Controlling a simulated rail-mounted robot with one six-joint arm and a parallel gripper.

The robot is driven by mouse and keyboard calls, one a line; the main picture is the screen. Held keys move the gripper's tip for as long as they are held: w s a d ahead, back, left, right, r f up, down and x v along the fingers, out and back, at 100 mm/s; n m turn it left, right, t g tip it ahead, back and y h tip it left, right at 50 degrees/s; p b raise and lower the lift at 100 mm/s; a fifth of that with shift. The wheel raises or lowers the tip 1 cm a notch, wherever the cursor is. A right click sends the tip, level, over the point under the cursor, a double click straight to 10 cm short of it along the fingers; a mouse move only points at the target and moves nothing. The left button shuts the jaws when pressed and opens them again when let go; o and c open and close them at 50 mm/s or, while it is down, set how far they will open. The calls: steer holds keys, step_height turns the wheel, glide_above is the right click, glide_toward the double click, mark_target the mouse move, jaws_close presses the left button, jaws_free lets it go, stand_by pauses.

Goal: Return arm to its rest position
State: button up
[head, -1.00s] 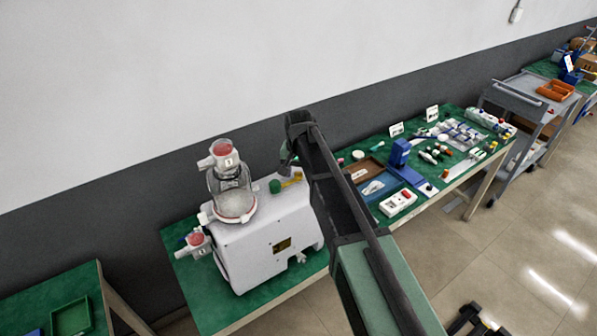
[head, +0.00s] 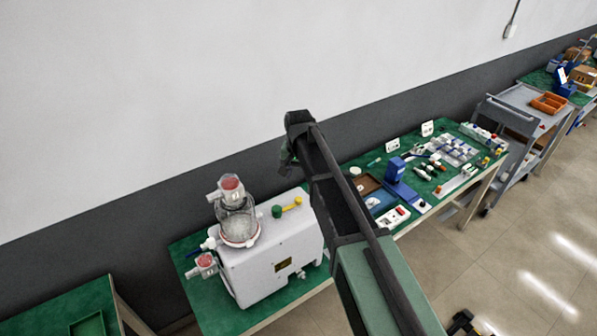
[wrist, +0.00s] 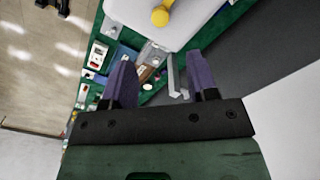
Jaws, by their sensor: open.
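My gripper shows in the wrist view (wrist: 163,82) with its two purple fingers spread apart and nothing between them. In the head view my arm rises from the lower right and bends over at its top, and the gripper itself is not clearly visible there. The white canister pump (head: 272,262) stands on the green bench top, left of my arm. It carries a clear canister with a red-topped lid (head: 231,184), and a green knob and yellow handle (head: 291,207). The yellow part also shows at the top of the wrist view (wrist: 161,14).
A green-topped bench (head: 452,187) right of my arm holds a blue device (head: 398,178), a brown tray (head: 367,184) and several small parts. A grey cart (head: 505,130) with an orange bin (head: 549,102) stands farther right. Another green table (head: 60,310) is at lower left. The wall is behind.

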steer(key=shift+f, duration=0.1)
steer(key=s+d+f+n+b, duration=0.1)
steer(key=s+d+f+b, duration=0.4)
steer(key=s+f+b, duration=0.5)
steer(key=s+d+f+n+b, duration=0.2)
steer(key=s+d+f+b, duration=0.3)
steer(key=s+f+b, duration=0.5)
steer(key=shift+s+d, duration=0.2)
steer(key=shift+s, duration=2)
steer(key=shift+f, duration=0.1)
